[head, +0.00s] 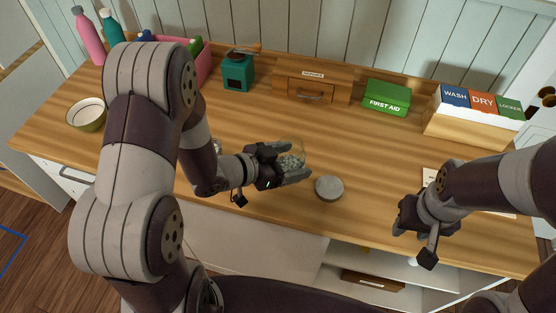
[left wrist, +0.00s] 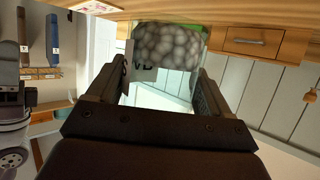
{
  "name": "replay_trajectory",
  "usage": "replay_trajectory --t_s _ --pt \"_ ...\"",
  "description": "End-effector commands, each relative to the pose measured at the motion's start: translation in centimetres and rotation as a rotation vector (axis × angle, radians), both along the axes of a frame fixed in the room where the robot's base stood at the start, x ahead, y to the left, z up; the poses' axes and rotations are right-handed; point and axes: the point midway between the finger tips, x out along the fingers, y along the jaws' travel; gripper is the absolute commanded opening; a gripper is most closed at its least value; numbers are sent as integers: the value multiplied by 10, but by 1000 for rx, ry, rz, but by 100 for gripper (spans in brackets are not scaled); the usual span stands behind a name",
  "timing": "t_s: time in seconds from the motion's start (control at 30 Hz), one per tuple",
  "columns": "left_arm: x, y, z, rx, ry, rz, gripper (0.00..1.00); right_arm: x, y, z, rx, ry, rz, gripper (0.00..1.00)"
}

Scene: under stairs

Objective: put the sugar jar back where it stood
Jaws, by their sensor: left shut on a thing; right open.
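The sugar jar (head: 291,160) is a clear container with pale, rounded lumps inside. My left gripper (head: 285,168) is shut around it over the front middle of the wooden counter (head: 225,120). In the left wrist view the jar (left wrist: 168,48) sits between the two fingers, its lumps showing grey. I cannot tell whether its base touches the counter. A round grey disc (head: 329,188) lies on the counter just right of the left gripper. My right gripper (head: 418,218) is open and empty near the front right edge; its fingertips are hard to make out.
Along the back stand a teal grinder (head: 238,72), a small wooden drawer box (head: 312,87), a green first aid box (head: 387,97) and a box of labelled folders (head: 470,125). A bowl (head: 86,114) and a pink crate (head: 203,65) are at left.

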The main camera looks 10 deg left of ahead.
Motion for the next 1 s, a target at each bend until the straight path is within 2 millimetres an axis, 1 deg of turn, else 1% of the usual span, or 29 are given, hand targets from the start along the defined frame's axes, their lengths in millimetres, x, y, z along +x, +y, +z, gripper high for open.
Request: replay_trajectory --t_s 0.03,0.2,0.3,0.4,0.47,0.6,0.7,1.0 --pt "9 7 -5 -1 1 3 7 0 0 3 0 0 0 43" --pt "42 32 -29 -1 0 3 7 0 0 8 0 0 0 43" --pt "59 44 -42 -1 -2 1 7 0 0 11 0 0 0 43" --pt "70 51 -50 -1 -1 0 7 0 0 12 0 0 0 43" --pt "72 53 -54 -2 0 -1 7 0 0 13 0 0 0 43" --pt "72 54 -78 -2 4 -2 7 0 0 18 0 0 0 43" --pt "73 54 -91 -2 1 -1 7 0 0 20 0 0 0 43" --pt "73 54 -95 -1 -2 -1 7 0 0 17 0 0 0 43"
